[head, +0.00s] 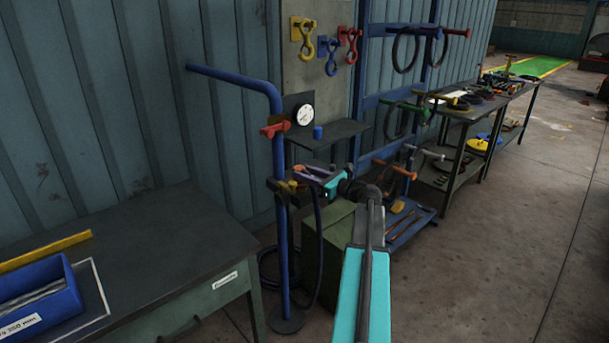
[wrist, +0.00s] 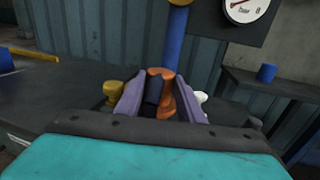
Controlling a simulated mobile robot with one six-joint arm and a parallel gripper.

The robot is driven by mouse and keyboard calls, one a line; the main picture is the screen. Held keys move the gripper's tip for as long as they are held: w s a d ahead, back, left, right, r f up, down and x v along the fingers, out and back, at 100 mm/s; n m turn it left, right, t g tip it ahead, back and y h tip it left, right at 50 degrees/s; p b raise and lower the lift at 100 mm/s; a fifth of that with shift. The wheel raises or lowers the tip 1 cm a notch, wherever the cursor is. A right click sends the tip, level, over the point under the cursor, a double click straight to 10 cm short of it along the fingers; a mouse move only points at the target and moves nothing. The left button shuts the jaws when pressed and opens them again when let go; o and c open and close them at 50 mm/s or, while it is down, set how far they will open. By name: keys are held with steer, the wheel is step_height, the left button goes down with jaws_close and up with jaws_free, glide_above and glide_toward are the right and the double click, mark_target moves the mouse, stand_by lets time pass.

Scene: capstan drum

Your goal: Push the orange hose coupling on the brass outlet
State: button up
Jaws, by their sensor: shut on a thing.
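My gripper (head: 307,174) is shut on the orange hose coupling (wrist: 160,78); its purple fingers (wrist: 188,98) stand on either side of it in the wrist view. The dark hose (wrist: 153,92) shows between the fingers and hangs down in the head view (head: 318,240). The coupling is in front of the blue standpipe (wrist: 175,40). A brass-coloured fitting (wrist: 113,88), perhaps the outlet, shows just outside the left finger, apart from the coupling in this view. I cannot tell how far away it lies in depth.
A pale fitting (wrist: 202,98) shows outside the right finger. The standpipe has a red valve handle (head: 274,129). A shelf (head: 335,136) with a blue cap (head: 318,132) and a gauge (head: 304,115) stand behind. A workbench (head: 150,255) is at left, a green box (head: 325,250) below.

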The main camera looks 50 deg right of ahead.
steer(key=shift+f, duration=0.35)
steer(key=o, duration=1.3)
steer(key=shift+s, duration=0.15)
steer(key=s+d+b, duration=0.1)
steer(key=s+b, duration=0.1)
steer(key=s, duration=1.1)
steer(key=shift+s+d, duration=0.25)
steer(key=shift+d, duration=0.05)
steer(key=shift+s, duration=0.1)
